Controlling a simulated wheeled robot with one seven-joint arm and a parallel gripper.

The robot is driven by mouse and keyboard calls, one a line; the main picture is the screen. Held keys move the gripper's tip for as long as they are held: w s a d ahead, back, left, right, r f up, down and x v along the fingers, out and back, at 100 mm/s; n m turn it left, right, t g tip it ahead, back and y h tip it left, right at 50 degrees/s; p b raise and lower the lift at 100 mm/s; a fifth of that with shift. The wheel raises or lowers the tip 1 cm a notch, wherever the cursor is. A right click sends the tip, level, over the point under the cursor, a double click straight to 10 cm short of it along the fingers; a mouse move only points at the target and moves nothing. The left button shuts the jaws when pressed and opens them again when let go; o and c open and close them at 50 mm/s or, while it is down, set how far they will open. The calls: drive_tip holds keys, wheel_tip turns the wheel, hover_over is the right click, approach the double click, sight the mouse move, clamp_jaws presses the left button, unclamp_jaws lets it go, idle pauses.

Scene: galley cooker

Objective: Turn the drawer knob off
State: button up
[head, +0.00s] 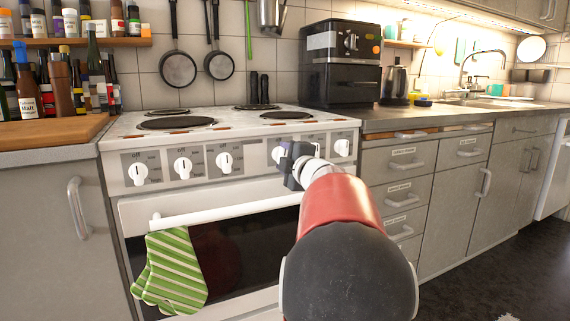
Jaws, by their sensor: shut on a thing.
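The white cooker (225,134) stands ahead with a row of white knobs along its front panel. The three left knobs, the first (138,174), the second (183,167) and the third (224,162), are in plain view with their marks roughly upright. A further knob (342,148) shows at the right end of the panel. My gripper (284,158) is at the panel between the third knob and the right-end knob, shut on a white knob that it mostly hides. The angle of the held knob cannot be seen. Which knob is the drawer knob cannot be told.
The oven handle (225,215) runs below the panel, with a green striped oven mitt (172,270) hanging at its left. Pans hang on the wall behind. A black appliance (340,65) stands right of the cooker. Dark floor (500,270) is clear at the right.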

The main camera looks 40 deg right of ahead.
drive_tip(key=shift+n+b, duration=0.4)
drive_tip(key=shift+n, duration=0.5)
drive_tip(key=o, duration=1)
drive_tip(key=v, duration=0.7)
drive_tip(key=shift+s, duration=0.4)
drive_tip(key=shift+r, duration=0.1)
